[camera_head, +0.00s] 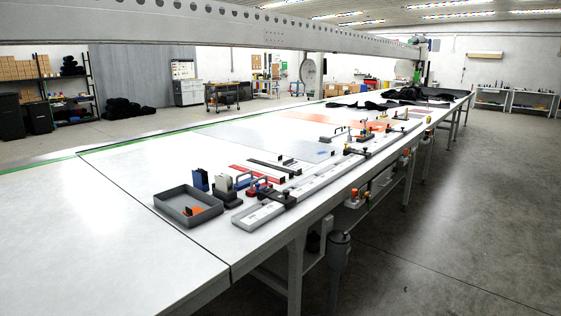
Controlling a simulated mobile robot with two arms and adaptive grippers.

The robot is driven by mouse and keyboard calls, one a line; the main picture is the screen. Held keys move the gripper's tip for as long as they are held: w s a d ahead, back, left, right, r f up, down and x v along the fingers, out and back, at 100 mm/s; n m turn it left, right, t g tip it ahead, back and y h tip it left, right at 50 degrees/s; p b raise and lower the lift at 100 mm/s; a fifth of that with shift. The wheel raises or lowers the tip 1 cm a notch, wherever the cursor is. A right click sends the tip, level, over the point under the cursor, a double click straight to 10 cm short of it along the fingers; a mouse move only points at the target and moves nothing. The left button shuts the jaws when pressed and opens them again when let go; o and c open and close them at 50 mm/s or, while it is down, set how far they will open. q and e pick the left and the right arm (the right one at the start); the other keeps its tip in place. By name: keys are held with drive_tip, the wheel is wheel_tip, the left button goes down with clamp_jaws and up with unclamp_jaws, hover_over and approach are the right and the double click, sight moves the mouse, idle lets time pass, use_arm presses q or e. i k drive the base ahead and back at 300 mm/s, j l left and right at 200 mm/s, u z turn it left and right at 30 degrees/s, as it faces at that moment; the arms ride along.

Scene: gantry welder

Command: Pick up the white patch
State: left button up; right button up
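I cannot make out a distinct white patch; the long table (110,240) is itself white, so a white piece is hard to tell from its top. A pale grey sheet (235,130) lies flat on the table, with an orange sheet (310,119) towards the far end. Neither of my grippers is in view.
A grey tray (171,212) with a small orange and black item stands near the table's right edge. Beside it are clamps, a blue block (201,180) and a long pale rail (320,180). Black fabric (405,94) lies farther back. A gantry beam (230,28) spans above. The near-left tabletop is clear.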

sight(279, 158)
drive_tip(key=l+u, duration=0.1)
drive_tip(key=u, duration=0.4)
drive_tip(key=i+l+u, duration=0.1)
drive_tip(key=u, duration=0.35)
drive_tip(key=l+u, duration=0.35)
drive_tip(key=l, duration=0.45)
drive_tip(key=l+u, duration=0.35)
drive_tip(key=l, duration=0.5)
drive_tip(key=k+l+u, duration=0.1)
drive_tip(key=l+u, duration=0.25)
drive_tip(key=l, duration=0.45)
